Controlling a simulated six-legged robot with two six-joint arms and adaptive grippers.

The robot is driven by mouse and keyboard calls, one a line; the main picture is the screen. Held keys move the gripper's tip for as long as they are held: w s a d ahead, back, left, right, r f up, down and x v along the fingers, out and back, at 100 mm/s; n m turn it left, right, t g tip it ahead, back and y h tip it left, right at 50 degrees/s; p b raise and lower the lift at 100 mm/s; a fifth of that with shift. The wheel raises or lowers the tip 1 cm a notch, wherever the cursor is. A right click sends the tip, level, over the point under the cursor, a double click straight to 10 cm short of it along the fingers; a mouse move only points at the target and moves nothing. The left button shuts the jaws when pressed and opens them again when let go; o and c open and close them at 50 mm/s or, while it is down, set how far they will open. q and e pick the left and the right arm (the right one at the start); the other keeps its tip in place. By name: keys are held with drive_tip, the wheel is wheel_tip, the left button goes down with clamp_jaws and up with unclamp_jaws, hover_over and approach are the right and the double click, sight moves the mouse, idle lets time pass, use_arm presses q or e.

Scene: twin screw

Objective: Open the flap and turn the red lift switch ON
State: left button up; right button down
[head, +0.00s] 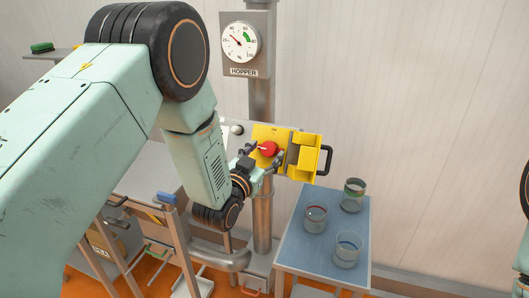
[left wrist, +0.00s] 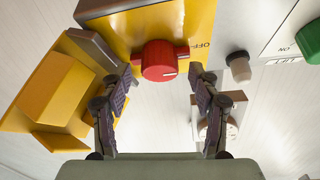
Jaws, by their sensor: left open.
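The red lift switch (head: 269,148) is a round knob on a yellow panel (head: 262,132). It also shows in the left wrist view (left wrist: 158,60), with a white mark on it and the word OFF printed beside it. The yellow flap (head: 304,154) stands swung open to the right of the switch, with a black handle on its outer side; in the left wrist view the flap (left wrist: 62,80) is at the left. My left gripper (left wrist: 158,84) is open, its fingertips on either side of the knob's near edge. I cannot tell whether they touch it. My right gripper is not seen.
A green button (left wrist: 308,40) and a pale knob (left wrist: 238,66) are beside the yellow panel. A hopper gauge (head: 240,42) hangs above. A blue-topped table (head: 291,256) with 3 glass jars stands below right. A steel pipe (head: 262,215) runs down behind my left gripper.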

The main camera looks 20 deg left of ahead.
use_arm(q)
drive_tip(key=shift+s+a, duration=0.15)
drive_tip(key=shift+a, duration=0.1)
drive_tip(key=shift+w+d, duration=0.25)
drive_tip(key=shift+d, duration=0.15)
drive_tip(key=c, duration=0.5)
drive_tip(key=shift+c, duration=0.5)
drive_tip(key=shift+a+f, duration=0.1)
drive_tip(key=shift+a, duration=0.15)
drive_tip(key=c, duration=0.5)
drive_tip(key=shift+d, duration=0.15)
drive_tip(key=shift+c, duration=0.4)
